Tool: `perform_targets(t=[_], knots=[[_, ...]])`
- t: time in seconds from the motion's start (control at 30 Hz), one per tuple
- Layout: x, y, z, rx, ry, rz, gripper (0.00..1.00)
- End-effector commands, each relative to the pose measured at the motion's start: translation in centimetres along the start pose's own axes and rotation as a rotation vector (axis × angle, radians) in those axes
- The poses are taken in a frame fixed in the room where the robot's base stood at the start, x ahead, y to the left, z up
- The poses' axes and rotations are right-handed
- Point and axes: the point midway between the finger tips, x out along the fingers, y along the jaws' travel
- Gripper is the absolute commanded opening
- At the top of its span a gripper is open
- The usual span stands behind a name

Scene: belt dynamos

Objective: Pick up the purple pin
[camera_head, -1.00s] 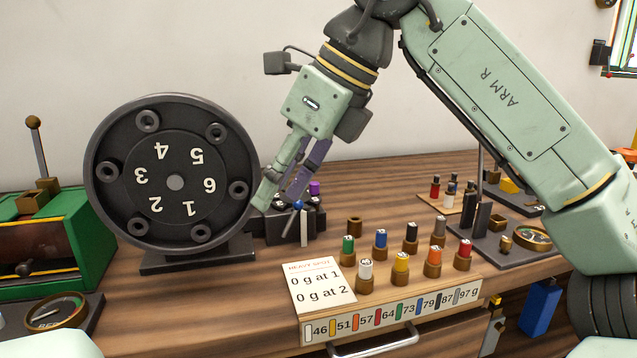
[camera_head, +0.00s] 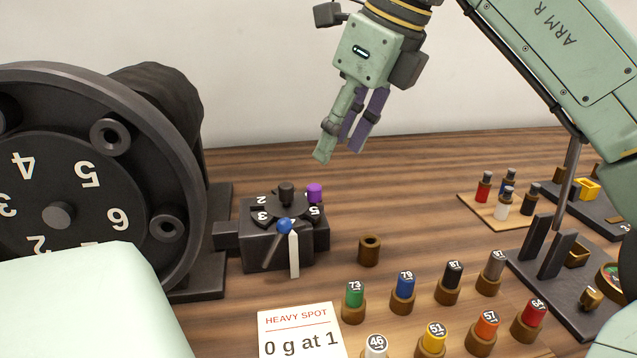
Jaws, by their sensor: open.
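The purple pin (camera_head: 314,192) is a small purple cylinder standing at the back right of a dark numbered dial block (camera_head: 285,240), near the number 5. My gripper (camera_head: 339,156) is open and empty, above and a little to the right of the purple pin, apart from it. Its fingers point down and slightly left. Only the top of the purple pin shows clearly; its lower part is hidden by the dial.
A blue-knobbed lever (camera_head: 284,226) and a white pointer (camera_head: 294,255) stand at the block's front. A large black numbered wheel (camera_head: 100,200) is on the left. An empty brown holder (camera_head: 369,250) and several coloured weighted pins, such as the green one (camera_head: 353,298), stand in front right.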

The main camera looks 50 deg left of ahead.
Motion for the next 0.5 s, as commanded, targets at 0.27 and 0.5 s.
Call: perform_targets(t=[0.27,0.5], knots=[[3.6,0.0,0.0,-0.002,0.0,0.002,0.41],[5.4,-0.2,0.2,-0.004,-0.001,0.004,0.41]])
